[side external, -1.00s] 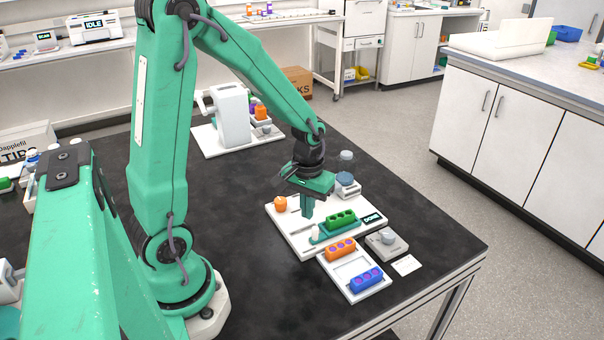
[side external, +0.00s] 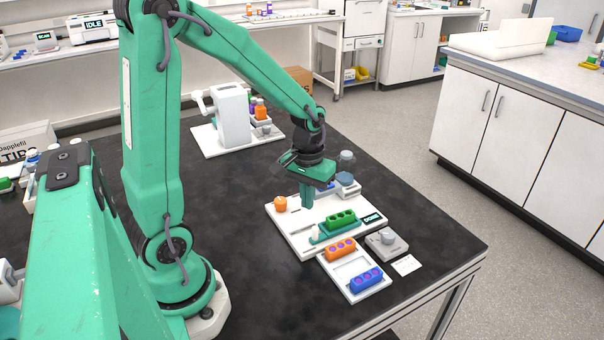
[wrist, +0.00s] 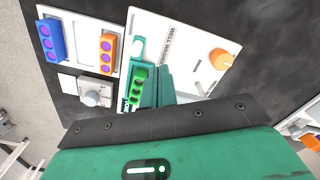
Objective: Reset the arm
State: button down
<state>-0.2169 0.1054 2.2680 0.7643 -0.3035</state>
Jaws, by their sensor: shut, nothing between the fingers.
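My green arm reaches over the black bench. My gripper (side external: 307,203) points down above the white board (side external: 291,233), its fingers together and empty. It hangs just behind and left of the green block (side external: 341,219), which sits in a teal holder on the board. In the wrist view the closed fingers (wrist: 160,80) show beside the green block (wrist: 138,85). An orange knob (side external: 280,204) stands on the board to the left of the fingers. A small screen on the board reads DONE (side external: 372,218).
A white tray (side external: 350,268) in front holds an orange block (side external: 341,249) and a blue block (side external: 366,278). A grey device with a knob (side external: 387,242) stands to its right. A white machine (side external: 232,116) stands at the back. The bench left of the board is clear.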

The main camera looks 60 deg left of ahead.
jog(key=s+d+r+m+t, duration=0.2)
jog(key=s+d+r+m, duration=0.1)
jog(key=r, duration=0.4)
jog(key=s+d+r+m+t, duration=0.3)
jog(key=s+r, duration=0.3)
jog(key=r, duration=0.2)
jog(key=shift+d+t, duration=0.3)
jog(key=shift+d, duration=0.15)
dwell(0.7)
